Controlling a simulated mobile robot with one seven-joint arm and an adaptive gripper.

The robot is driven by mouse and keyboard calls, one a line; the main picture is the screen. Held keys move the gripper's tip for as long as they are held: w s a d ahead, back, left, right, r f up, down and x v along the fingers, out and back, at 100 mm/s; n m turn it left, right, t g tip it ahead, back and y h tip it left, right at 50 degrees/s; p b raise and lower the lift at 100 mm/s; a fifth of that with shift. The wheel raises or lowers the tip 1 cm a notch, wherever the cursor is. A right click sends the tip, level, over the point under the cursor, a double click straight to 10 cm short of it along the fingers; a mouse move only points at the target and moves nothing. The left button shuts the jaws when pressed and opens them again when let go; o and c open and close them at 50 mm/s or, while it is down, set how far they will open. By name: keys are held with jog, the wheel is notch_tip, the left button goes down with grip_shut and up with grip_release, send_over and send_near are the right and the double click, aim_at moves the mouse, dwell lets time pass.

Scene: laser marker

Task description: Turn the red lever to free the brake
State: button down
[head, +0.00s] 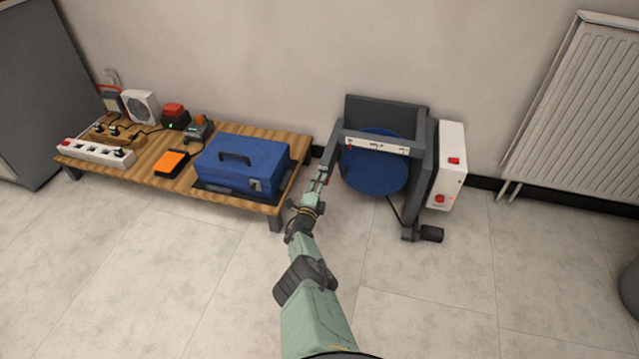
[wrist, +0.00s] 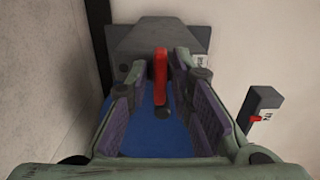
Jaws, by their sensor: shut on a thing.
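The red lever (wrist: 161,76) stands upright in the middle of the wrist view, between the two fingers of my gripper (wrist: 160,84). The fingers are closed in on it from both sides, and its lower end shows below them. In the head view my gripper (head: 321,179) is at the left side of the grey-framed machine (head: 421,160), beside its blue disc (head: 375,180). The lever is too small and too covered there to make out clearly. The blue disc also shows behind the fingers in the wrist view (wrist: 150,137).
A white box (head: 451,145) with red switches is on the machine's right side. A low wooden table (head: 150,178) at the left holds a blue case (head: 240,165), a power strip (head: 95,152) and small devices. A radiator (head: 590,110) is at the right.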

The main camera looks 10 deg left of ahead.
jog(key=c, duration=1.7)
grip_release()
jog(key=s+m+p, duration=0.8)
jog(key=s+m, duration=0.3)
jog(key=m, duration=0.2)
jog(key=a+r+m+y, duration=0.1)
jog(key=a+r+m, duration=0.3)
jog(key=a+r, duration=0.3)
jog(key=w+a+r+m+y, duration=0.1)
jog(key=a+r+m+y, duration=0.1)
jog(key=a+r, duration=0.6)
jog(key=a+r+m+y, duration=0.2)
jog(key=a+r+m, duration=0.3)
jog(key=a+r, duration=0.2)
jog(key=shift+w+a+r+m, duration=0.15)
jog(key=shift+w+r+m, duration=0.05)
jog(key=shift+w+m, duration=0.15)
